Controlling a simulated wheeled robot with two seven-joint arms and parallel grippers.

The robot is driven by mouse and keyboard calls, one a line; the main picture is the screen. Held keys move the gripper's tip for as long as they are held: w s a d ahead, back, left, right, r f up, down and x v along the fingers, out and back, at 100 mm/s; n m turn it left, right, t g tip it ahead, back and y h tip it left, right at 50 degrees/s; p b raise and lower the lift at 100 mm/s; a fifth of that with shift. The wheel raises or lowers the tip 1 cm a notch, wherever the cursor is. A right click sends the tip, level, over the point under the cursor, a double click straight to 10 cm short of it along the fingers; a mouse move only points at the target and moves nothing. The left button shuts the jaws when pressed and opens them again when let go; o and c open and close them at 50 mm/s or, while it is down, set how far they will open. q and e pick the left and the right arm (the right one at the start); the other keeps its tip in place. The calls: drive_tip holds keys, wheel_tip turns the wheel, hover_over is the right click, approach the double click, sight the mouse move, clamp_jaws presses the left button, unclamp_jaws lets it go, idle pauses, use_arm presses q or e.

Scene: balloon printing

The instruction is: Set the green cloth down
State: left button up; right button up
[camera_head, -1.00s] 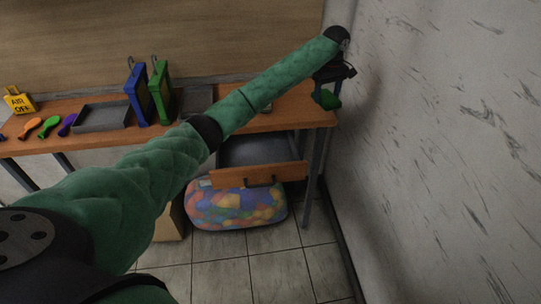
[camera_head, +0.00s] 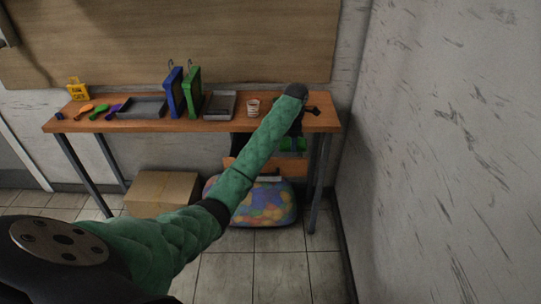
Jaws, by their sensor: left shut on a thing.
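The green cloth (camera_head: 293,145) shows as a small green patch below the table's front edge, near the right table leg. My left gripper (camera_head: 295,134) is shut on it, with the cloth hanging under the dark jaws. The fingertips are small and dark, partly behind my green-sleeved forearm. My right gripper is not in view.
A cardboard box (camera_head: 162,190) and a balloon-filled bag (camera_head: 270,206) stand below. A wall closes the right side.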

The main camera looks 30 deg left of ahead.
use_arm(q)
drive_tip(key=p, duration=0.3)
hover_over(273, 156)
wheel_tip(273, 156, down, 6)
drive_tip(key=shift+w+f, duration=0.1)
drive_tip(key=shift+a+f+p, duration=0.1)
drive_tip(key=shift+f+p, duration=0.75)
drive_tip(key=shift+f, duration=1.15)
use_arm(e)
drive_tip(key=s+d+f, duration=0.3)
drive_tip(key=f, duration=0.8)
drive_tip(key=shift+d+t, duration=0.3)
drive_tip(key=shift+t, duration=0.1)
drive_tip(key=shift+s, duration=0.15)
use_arm(q)
drive_tip(key=o, duration=0.9)
drive_tip(key=shift+f, duration=0.15)
drive_tip(key=shift+o, duration=0.2)
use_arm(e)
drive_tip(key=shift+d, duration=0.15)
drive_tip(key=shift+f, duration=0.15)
